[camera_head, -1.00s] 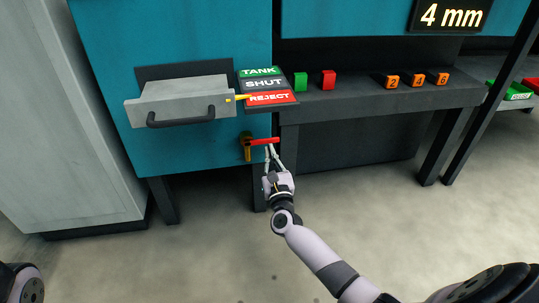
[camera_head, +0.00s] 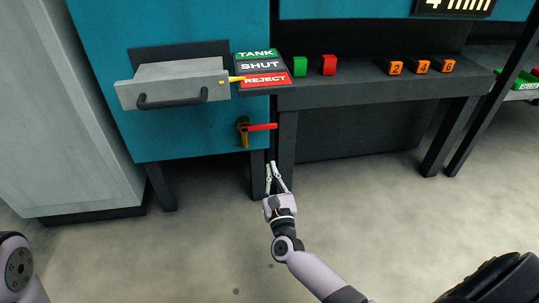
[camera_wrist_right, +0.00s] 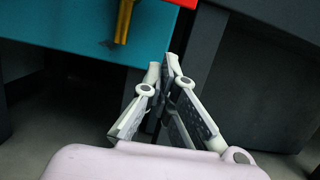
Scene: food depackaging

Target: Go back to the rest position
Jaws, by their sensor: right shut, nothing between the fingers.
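My right gripper (camera_head: 269,167) is in the lower middle of the head view, in front of the machine's dark leg. It is shut and empty, with its fingertips together; it also shows in the right wrist view (camera_wrist_right: 170,62). The red lever handle (camera_head: 262,127) on the brass valve (camera_head: 243,128) lies level, pointing right, above and apart from the fingertips. The brass valve body also shows at the top of the right wrist view (camera_wrist_right: 124,18). My left gripper is not in view; only a part of my left arm shows at the lower left edge.
A grey drawer (camera_head: 175,88) with a dark handle juts from the teal machine (camera_head: 130,130). A TANK/SHUT/REJECT sign (camera_head: 262,66) has a yellow pointer at REJECT. A dark shelf (camera_head: 390,90) holds green, red and orange numbered blocks. The floor (camera_head: 400,215) in front is clear.

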